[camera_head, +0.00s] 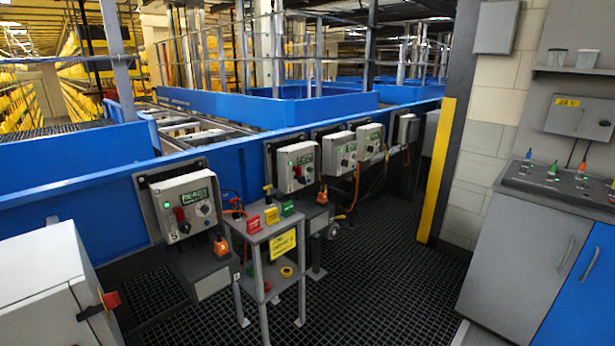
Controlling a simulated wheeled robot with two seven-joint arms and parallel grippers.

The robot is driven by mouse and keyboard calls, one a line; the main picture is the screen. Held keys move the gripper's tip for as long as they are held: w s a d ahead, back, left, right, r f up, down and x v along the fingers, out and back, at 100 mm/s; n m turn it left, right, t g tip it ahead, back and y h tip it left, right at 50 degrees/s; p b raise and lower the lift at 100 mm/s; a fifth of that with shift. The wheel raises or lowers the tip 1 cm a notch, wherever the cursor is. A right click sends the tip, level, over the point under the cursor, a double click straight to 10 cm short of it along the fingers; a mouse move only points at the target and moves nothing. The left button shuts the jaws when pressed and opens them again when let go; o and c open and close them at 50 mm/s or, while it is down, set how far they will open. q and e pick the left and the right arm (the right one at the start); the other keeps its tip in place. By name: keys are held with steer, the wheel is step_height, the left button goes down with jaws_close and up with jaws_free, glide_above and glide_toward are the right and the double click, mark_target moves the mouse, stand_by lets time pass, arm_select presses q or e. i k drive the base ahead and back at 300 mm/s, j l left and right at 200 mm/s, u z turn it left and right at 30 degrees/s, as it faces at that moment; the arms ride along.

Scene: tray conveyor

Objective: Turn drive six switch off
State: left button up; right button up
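Several grey drive control boxes hang in a row along the blue conveyor wall. The nearest box (170,192) has a green-lit display, a red switch handle (180,214) and a small dial. The second box (288,158) also has a small display, a red switch handle (298,171) and a dial. A third box (332,142) and a fourth box (364,133) are farther along, with controls too small to read. I cannot tell which box is drive six. Neither of my grippers is in view.
A small grey stand (264,236) with red, yellow and green blocks and a yellow sign stands before the boxes. A white cabinet (40,270) is at lower left. Grey and blue cabinets (520,265) stand at right. The dark grating floor (390,285) between is clear.

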mark_target(302, 179)
steer(key=i+l+u, duration=0.25)
steer(key=i+l, duration=1.5)
